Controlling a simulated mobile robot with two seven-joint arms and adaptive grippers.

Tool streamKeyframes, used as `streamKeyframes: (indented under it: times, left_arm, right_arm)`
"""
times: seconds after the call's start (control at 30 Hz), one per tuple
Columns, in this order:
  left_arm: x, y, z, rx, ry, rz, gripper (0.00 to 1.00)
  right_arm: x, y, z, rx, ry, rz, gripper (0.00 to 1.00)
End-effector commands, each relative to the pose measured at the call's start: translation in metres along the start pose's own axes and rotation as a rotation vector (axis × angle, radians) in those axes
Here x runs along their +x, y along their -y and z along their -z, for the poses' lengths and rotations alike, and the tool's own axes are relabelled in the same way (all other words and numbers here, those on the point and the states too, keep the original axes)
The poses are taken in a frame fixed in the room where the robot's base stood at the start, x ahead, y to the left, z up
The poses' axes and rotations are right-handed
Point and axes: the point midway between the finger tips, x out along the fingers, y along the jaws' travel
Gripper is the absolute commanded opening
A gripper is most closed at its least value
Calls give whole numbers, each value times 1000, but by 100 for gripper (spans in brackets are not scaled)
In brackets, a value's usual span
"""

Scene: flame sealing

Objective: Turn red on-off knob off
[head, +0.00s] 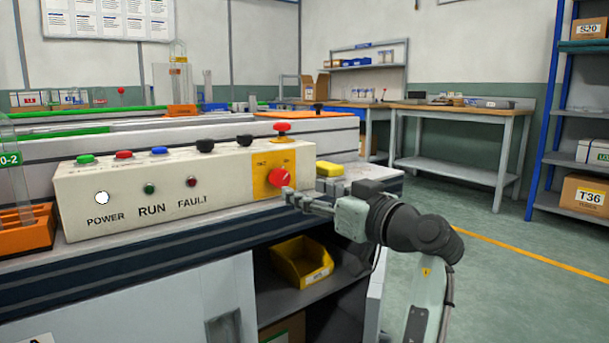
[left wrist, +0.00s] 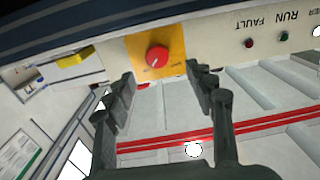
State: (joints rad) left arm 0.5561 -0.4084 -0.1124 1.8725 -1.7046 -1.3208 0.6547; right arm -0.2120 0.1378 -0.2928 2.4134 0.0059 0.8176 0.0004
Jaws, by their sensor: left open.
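The red on-off knob (head: 279,178) sits on a yellow plate (head: 262,190) at the right end of the cream control box's front. My left gripper (head: 298,197) is just in front of and slightly below the knob, its fingers pointing toward the box. In the left wrist view the panel appears upside down. There the red knob (left wrist: 157,57) lies ahead, between the lines of the two spread fingers of the open, empty gripper (left wrist: 160,73). I cannot tell whether a finger touches the knob. My right gripper is not in view.
The control box (head: 120,200) has a red emergency button (head: 282,130) above the knob and several buttons on top. A yellow block (head: 329,169) lies right of the box. A yellow bin (head: 301,262) sits on the shelf below. An orange rack (head: 27,230) stands at left.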

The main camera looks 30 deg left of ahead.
Motion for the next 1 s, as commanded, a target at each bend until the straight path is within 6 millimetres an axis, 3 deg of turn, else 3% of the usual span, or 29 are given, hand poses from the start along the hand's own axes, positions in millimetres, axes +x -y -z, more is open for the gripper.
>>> streamKeyframes:
  times: [0.17,0.6,1.0]
  left_arm:
    - [7,0,0,0,0,2,55]
    - [70,0,0,0,-2,1,55]
    - [78,0,0,0,0,0,53]
  right_arm:
    - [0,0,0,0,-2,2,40]
    - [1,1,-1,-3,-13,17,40]
    - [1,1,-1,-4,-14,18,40]
